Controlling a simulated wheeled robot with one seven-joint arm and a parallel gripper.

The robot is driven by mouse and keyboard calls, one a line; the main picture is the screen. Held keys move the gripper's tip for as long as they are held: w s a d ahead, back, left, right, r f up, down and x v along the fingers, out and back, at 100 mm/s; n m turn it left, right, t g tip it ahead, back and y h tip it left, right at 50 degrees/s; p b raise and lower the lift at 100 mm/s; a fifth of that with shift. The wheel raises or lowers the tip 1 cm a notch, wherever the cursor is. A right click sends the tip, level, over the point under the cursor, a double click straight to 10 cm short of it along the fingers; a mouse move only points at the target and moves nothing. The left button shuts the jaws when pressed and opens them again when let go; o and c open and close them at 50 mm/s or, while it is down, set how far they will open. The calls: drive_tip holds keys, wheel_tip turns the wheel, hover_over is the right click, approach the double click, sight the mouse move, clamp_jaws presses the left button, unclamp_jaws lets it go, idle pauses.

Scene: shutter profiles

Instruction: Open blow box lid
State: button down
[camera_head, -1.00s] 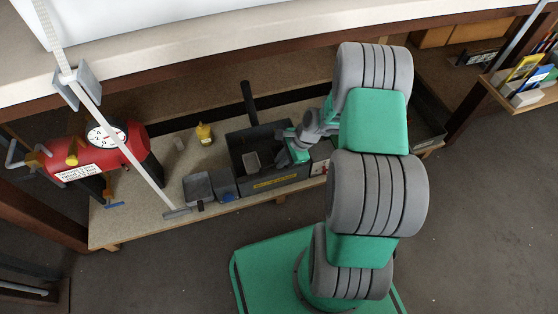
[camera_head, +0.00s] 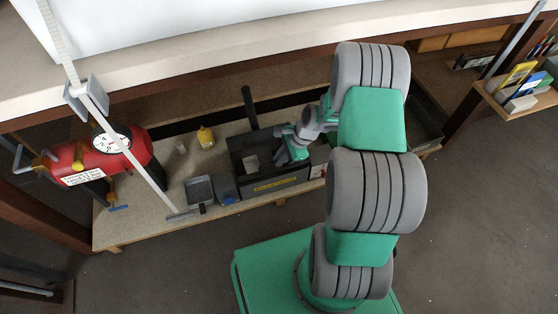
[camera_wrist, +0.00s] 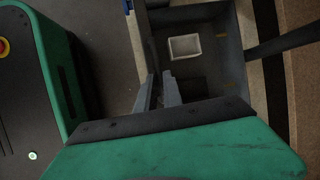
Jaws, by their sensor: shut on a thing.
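The blow box (camera_head: 268,186) is a dark grey open-topped box with a yellow label on its front, standing on the low shelf. Its inside shows in the wrist view (camera_wrist: 205,72), with a small pale tray (camera_wrist: 185,47) in it. My gripper (camera_head: 283,131) is at the box's right part, over its opening. In the wrist view my gripper's fingers (camera_wrist: 158,88) are close together on a thin dark edge of the box. I cannot tell whether this edge is lid or wall. No separate lid is clearly visible; my arm hides the box's right end.
A dark upright bar (camera_head: 249,106) rises behind the box. A blue container (camera_head: 224,187), a grey bin (camera_head: 199,189) and a yellow bottle (camera_head: 206,138) stand to its left. A red tank (camera_head: 98,160) with a gauge is farther left. The worktop (camera_head: 230,68) overhangs the shelf.

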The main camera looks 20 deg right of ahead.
drive_tip(key=w+r+p, duration=0.2)
drive_tip(key=w+r, duration=0.2)
drive_tip(key=r, duration=0.2)
drive_tip(key=shift+w+p, duration=0.2)
drive_tip(key=shift+p, duration=0.2)
drive_tip(key=c, duration=1.5)
unclamp_jaws()
drive_tip(key=shift+s, duration=0.1)
drive_tip(key=p+v, duration=0.2)
drive_tip(key=v, duration=0.5)
drive_tip(key=shift+r, duration=0.35)
drive_tip(key=shift+s+d, duration=0.15)
